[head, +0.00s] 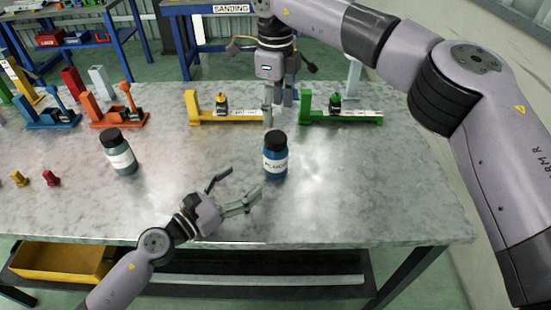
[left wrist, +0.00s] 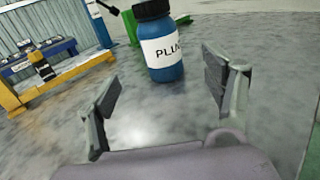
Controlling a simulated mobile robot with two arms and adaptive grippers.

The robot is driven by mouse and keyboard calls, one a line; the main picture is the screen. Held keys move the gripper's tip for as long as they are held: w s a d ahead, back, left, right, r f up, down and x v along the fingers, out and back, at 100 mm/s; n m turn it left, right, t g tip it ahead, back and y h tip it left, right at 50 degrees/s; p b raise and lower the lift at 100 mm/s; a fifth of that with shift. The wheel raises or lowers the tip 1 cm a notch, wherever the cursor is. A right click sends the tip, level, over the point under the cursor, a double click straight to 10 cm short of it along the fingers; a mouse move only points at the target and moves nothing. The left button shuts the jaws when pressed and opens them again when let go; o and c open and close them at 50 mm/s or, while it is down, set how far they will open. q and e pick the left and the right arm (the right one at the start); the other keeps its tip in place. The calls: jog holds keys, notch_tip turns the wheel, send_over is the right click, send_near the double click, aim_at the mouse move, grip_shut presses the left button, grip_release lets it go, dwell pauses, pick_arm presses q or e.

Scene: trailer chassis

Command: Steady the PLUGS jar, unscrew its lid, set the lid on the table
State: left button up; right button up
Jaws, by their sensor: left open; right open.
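The PLUGS jar (head: 275,166) is blue with a white label and a black lid (head: 275,139). It stands upright on the grey table (head: 340,205), lid in place. In the left wrist view the jar (left wrist: 164,62) stands ahead, between and beyond the open fingers, and its lid (left wrist: 151,9) is cut by the top edge. My left gripper (head: 234,190) is open and empty, low to the left of the jar and apart from it. My right gripper (head: 279,106) points down above and behind the lid; it looks open and empty, and its exact gap to the lid is unclear.
A second black-lidded jar (head: 119,156) stands to the left. A yellow fixture (head: 230,116) and a green fixture (head: 340,117) stand behind the PLUGS jar. Orange and blue fixtures and small red and yellow pieces are at the left. The table right of the jar is clear.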

aim_at(268, 161)
pick_arm(q)
jog(key=x, duration=1.3)
pick_arm(e)
jog(key=shift+w, duration=0.1)
